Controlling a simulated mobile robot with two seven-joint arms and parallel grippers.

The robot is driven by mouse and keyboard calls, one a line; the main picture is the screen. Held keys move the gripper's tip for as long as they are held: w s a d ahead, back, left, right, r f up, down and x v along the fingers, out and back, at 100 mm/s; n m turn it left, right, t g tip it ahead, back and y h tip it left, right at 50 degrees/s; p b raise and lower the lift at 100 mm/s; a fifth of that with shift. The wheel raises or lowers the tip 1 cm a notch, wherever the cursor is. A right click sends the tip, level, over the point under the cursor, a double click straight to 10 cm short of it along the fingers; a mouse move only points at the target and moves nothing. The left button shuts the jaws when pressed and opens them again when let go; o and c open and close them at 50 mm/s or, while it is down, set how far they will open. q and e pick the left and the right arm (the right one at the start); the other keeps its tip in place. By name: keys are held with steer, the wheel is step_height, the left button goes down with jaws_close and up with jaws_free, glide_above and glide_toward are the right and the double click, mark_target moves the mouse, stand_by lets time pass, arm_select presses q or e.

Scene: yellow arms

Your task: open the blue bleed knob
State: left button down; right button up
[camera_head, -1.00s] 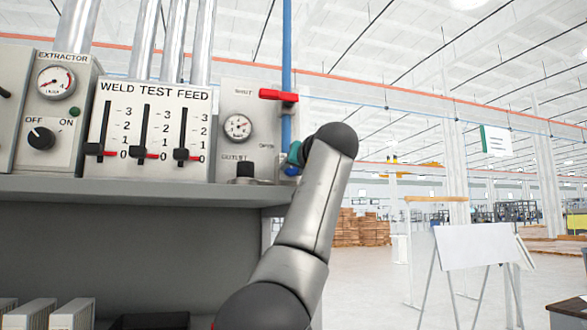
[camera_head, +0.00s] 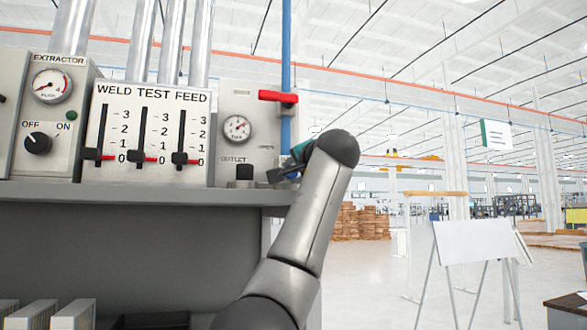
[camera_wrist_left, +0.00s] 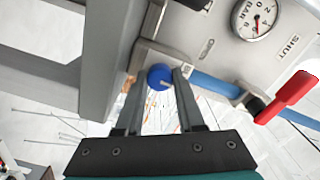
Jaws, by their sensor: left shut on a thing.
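The blue bleed knob (camera_wrist_left: 160,77) sits at the lower end of the blue pipe (camera_wrist_left: 215,86), beside the valve panel (camera_head: 251,105). In the left wrist view my left gripper (camera_wrist_left: 164,80) has one finger on each side of the knob and is shut on it. In the head view the same gripper (camera_head: 284,173) is at the panel's lower right corner, its dark fingers mostly covering the knob there. The knob's turn position cannot be read. My right gripper is not in view.
A red lever (camera_head: 278,97) crosses the blue pipe above the knob. A round gauge (camera_head: 237,128) and a black OUTLET fitting (camera_head: 244,173) are on the panel. The grey shelf edge (camera_head: 150,192) runs just below.

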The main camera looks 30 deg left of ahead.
arm_select(q)
steer(key=m, duration=0.3)
steer(key=shift+m+p, duration=0.95)
steer(key=shift+m, duration=1.65)
steer(key=shift+f, duration=0.1)
steer(key=c, duration=0.5)
jaws_free()
steer(key=shift+d, duration=0.1)
